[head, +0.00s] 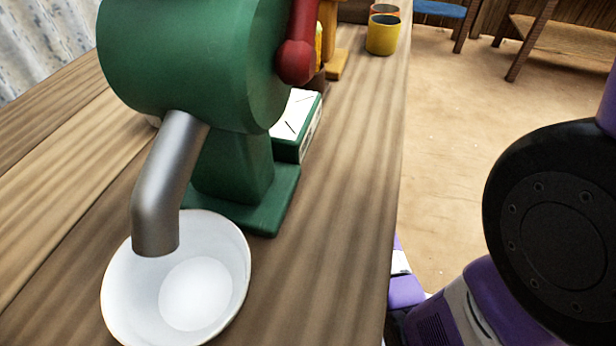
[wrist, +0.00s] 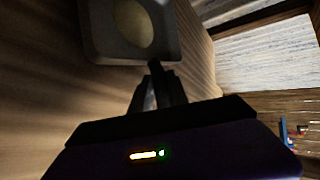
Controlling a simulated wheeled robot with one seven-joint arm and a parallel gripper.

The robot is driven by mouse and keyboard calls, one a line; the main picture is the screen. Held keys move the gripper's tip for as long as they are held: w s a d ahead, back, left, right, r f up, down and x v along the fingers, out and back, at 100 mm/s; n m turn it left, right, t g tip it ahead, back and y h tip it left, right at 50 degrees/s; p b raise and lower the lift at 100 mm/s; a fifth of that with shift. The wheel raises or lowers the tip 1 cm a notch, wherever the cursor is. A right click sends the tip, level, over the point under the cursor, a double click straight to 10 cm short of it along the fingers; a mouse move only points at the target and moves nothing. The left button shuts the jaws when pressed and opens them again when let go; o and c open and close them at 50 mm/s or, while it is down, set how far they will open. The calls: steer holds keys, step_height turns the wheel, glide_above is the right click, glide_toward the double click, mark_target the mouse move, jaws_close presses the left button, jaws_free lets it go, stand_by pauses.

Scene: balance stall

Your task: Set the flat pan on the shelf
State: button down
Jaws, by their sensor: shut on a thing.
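The flat pan (wrist: 98,32) shows at the top of the wrist view as a grey, square-cornered piece with a round, paler middle; its top edge is cut off. My gripper (wrist: 156,76) is shut on its near edge, between two dark fingers. The fingertips partly hide the grip. Neither the pan nor my gripper shows in the head view. I cannot make out the shelf for certain in either view.
A green machine (head: 190,60) with a silver spout (head: 160,195) stands on the wooden counter (head: 340,160). A white bowl (head: 125,290) is under the spout. A green-and-white box (head: 295,115) and a yellow cup (head: 383,36) stand behind. Open floor (head: 460,140) lies to the right.

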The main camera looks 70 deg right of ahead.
steer(key=shift+f+b, duration=0.45)
steer(key=shift+f, duration=0.75)
steer(key=shift+f, duration=0.15)
steer(key=c, duration=1.6)
jaws_free()
steer(key=shift+o, duration=0.2)
steer(key=shift+s+r, duration=0.2)
steer(key=shift+r, duration=0.05)
steer(key=p+v, duration=0.4)
steer(key=v, duration=0.7)
steer(key=shift+s+a+r, duration=0.15)
steer(key=shift+s, duration=0.1)
steer(key=shift+a, duration=0.1)
